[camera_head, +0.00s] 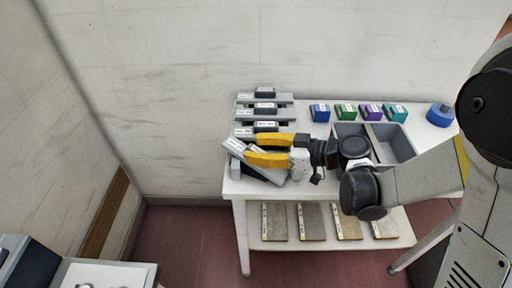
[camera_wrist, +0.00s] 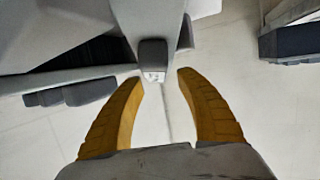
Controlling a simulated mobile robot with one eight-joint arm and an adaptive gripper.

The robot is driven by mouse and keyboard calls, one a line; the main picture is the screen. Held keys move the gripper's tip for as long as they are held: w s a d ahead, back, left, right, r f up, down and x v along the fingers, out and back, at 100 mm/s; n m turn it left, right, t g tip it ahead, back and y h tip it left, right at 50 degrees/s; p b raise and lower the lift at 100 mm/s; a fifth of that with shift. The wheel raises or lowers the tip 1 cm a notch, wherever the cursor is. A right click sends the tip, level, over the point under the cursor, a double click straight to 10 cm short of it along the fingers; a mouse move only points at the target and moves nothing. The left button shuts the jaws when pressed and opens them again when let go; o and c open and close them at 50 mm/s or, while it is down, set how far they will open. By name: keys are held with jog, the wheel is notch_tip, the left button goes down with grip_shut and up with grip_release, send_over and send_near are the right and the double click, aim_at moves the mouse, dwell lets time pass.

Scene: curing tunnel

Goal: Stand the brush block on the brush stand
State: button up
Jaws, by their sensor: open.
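My gripper (camera_head: 253,149) has two yellow fingers spread apart, pointing left over the front-left part of the white table. In the wrist view the gripper (camera_wrist: 158,74) is open, with a small dark block with a pale label (camera_wrist: 153,60) showing near and between the fingertips; I cannot tell whether it touches them. Grey stands with small labels stand at the table's left, and dark blocks (camera_head: 265,92) sit on them. The nearest grey stand (camera_head: 235,146) looks slanted and is partly hidden by my fingers. The labels are too small to read, so I cannot tell which is the brush block or brush stand.
Blue (camera_head: 320,113), green (camera_head: 345,112), purple (camera_head: 370,112) and teal (camera_head: 395,113) blocks line the table's back. Grey bins (camera_head: 393,142) lie before them, partly behind my arm. A blue round item (camera_head: 440,115) is at right. Several flat boards (camera_head: 274,221) lie on the lower shelf.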

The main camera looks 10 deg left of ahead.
jog(key=s+d+r+m+t+h+p, duration=0.1)
jog(key=s+d+r+m+h, duration=0.2)
jog(key=d, duration=0.7)
jog(key=s+d+r+m+t+h+p, duration=0.1)
jog(key=s+d+m+h, duration=0.4)
jog(key=d, duration=0.6)
jog(key=s+d+r+m+t+h+p, duration=0.1)
jog(key=s+d+r+m+t+h, duration=0.2)
jog(key=d+m, duration=0.5)
jog(key=s+d+r+h, duration=0.1)
jog(key=s+d+h, duration=0.1)
jog(key=d+h, duration=0.1)
jog(key=shift+r, duration=0.3)
